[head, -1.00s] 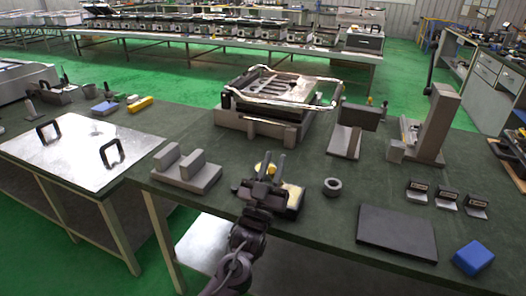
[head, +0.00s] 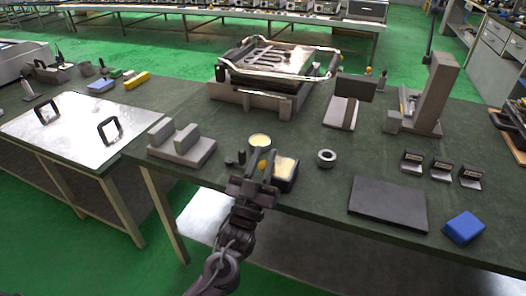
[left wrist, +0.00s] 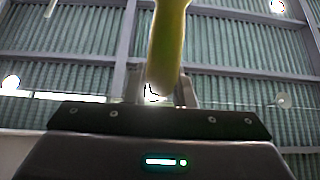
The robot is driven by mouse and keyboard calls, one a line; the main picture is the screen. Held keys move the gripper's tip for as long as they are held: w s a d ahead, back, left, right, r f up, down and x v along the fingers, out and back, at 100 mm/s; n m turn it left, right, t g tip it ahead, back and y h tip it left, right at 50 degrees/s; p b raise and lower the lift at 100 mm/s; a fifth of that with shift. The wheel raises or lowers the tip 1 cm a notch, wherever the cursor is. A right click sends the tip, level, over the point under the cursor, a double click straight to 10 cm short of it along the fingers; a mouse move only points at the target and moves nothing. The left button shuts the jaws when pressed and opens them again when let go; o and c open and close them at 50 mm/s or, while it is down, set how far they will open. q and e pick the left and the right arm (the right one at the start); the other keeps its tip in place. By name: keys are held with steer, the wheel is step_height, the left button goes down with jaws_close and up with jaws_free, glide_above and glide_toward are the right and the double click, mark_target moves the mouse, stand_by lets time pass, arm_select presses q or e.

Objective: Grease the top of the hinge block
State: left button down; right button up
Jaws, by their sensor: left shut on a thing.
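My left gripper (head: 258,176) is low over the front of the green-topped bench, shut on a yellow-handled tool (head: 262,165). In the left wrist view the yellow-green handle (left wrist: 167,45) stands up between the fingers; its working end cannot be made out. A round tin (head: 260,141) with a pale yellow filling stands just beyond the gripper. A dark box (head: 285,173) with a pale yellow top is close on its right. My right gripper is out of view.
A heating plate unit (head: 280,70) with metal handles stands behind. Right are a grey ring (head: 326,158), a dark flat plate (head: 388,204), a blue block (head: 464,228), small brackets (head: 440,169) and a tall upright (head: 434,90). A handled metal sheet (head: 75,130) lies left.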

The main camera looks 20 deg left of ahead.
arm_select(q)
steer(key=shift+d+f+h, duration=0.1)
steer(key=shift+f+h, duration=0.2)
steer(key=shift+f, duration=0.1)
steer(key=shift+r+p, duration=0.5)
steer(key=shift+p, duration=0.1)
step_height(320, 180, up, 6)
steer(key=p, duration=0.4)
steer(key=shift+w+f, duration=0.1)
steer(key=shift+f, duration=0.05)
steer(key=shift+r+p, duration=1.55)
steer(key=shift+p, duration=0.05)
steer(key=shift+f, duration=0.1)
